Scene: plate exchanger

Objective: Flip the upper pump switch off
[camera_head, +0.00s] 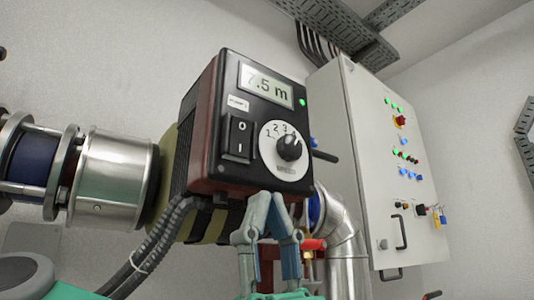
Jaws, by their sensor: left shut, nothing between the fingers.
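The pump's control box (214,165) has a black front and dark red sides. Its black rocker switch (241,138), marked O above and I below, sits on the left of the front face. I cannot tell which half is pressed in. The display (265,86) reads 7.5 m, and a small green light (303,102) is lit. A white dial with a black knob (289,147) is right of the switch. My left gripper (270,197) is shut and empty, pointing up at the box's lower edge, below the switch and dial. Contact is unclear. My right gripper is out of view.
A metal pipe with flanges (112,180) joins the pump from the left. Black cables (150,245) hang below the box. A silver pipe elbow (343,235) and a tall grey cabinet (370,160) with coloured lights stand to the right. Space directly before the switch looks clear.

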